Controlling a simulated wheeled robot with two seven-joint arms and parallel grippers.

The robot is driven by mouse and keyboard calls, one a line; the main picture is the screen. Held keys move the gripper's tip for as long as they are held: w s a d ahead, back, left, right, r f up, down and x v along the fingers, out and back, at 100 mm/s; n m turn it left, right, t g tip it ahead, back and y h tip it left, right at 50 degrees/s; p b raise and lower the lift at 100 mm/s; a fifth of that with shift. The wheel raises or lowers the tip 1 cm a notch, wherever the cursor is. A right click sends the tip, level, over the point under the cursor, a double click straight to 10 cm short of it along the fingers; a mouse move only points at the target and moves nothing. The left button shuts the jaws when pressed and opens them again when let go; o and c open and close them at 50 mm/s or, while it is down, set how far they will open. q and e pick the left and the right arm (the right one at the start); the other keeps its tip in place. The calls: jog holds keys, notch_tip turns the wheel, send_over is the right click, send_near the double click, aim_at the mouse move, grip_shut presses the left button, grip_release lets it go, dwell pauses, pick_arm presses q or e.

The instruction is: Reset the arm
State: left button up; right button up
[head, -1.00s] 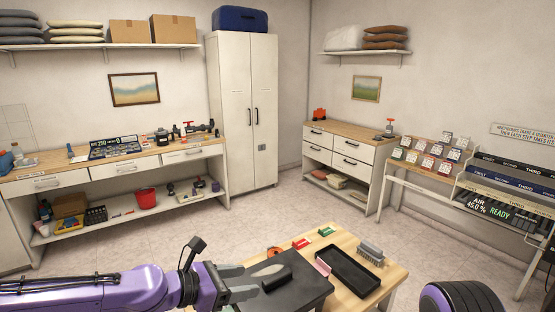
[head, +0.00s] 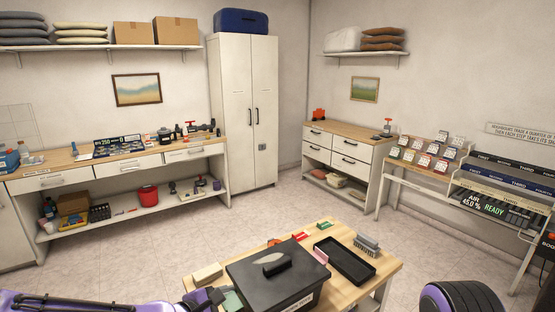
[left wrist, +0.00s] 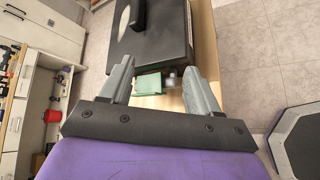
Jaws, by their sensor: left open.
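My left arm (head: 75,303) lies along the bottom left edge of the head view, low beside the small wooden table. My left gripper shows in the left wrist view (left wrist: 160,73), its two grey fingers spread apart with nothing held between them. Beyond the fingertips are a green block (left wrist: 149,82) and the black lidded box (left wrist: 155,45). In the head view the black box (head: 270,275) stands on the table with its lid handle uncovered. My right gripper is not in view.
The wooden table (head: 345,228) also carries a black tray (head: 350,263), a brush (head: 367,243), a beige block (head: 207,274) and small red and green boxes. A workbench (head: 55,164), cabinet (head: 240,110) and drawer unit (head: 345,135) line the walls. Open floor lies between.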

pick_arm(q)
jog(key=s+a+f+m+g+y+b, duration=0.1)
jog(key=s+a+f+m+y, duration=0.15)
jog(key=s+f, duration=0.4)
jog(key=s+a+f+m+g+y+b, duration=0.1)
jog(key=s+a+f+m+y+b, duration=0.15)
jog(key=f, duration=0.65)
jog(key=s+a+f+m+g+y+b, duration=0.1)
jog(key=s+a+f+m, duration=0.15)
jog(key=s+f, duration=0.4)
jog(key=s+a+f+m+g+y+b, duration=0.1)
jog(key=s+a+f+m+y+b, duration=0.1)
jog(key=s+a+f, duration=0.3)
jog(key=s+a+f+m+g+y+b, duration=0.2)
jog(key=s+a+f, duration=0.4)
jog(key=s, duration=0.5)
notch_tip(320, 180, down, 2)
jog(key=shift+s+f+m, duration=0.1)
jog(key=shift+s+m, duration=0.05)
jog(key=shift+m, duration=0.6)
